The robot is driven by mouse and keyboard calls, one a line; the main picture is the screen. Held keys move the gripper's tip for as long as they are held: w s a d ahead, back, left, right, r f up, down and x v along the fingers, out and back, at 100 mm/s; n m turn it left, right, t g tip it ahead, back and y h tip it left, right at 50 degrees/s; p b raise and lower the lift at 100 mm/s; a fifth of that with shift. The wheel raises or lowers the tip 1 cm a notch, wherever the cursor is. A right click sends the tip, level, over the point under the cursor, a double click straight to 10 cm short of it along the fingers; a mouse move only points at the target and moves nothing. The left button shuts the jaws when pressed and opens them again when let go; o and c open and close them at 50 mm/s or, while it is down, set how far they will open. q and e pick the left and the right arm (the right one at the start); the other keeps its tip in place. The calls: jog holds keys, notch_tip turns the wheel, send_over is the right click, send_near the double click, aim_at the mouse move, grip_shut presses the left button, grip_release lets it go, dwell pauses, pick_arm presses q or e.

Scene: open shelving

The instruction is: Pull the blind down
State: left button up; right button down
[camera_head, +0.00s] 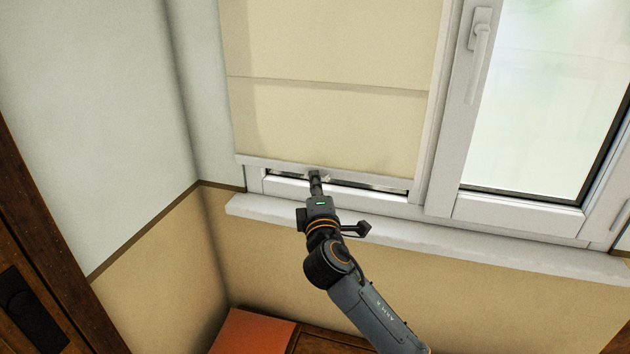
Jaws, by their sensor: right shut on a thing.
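A cream roller blind (330,90) hangs over the left window pane in the head view. Its pale bottom bar (375,181) sits just above the lower window frame, with a thin dark strip of glass showing beneath. My right gripper (316,178) is shut on the bottom bar, left of its middle. The fingertips are small here and partly hidden against the bar. My left gripper is not in view.
A white sill (450,240) runs below the window, under my right arm. The right pane (550,90) is uncovered, with a white handle (480,40) on its frame. A dark wooden piece (45,230) stands at left. An orange-topped surface (252,333) lies low down.

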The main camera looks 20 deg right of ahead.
jog(key=c, duration=1.5)
grip_release()
jog(key=shift+r, duration=0.1)
jog(key=v, duration=1.2)
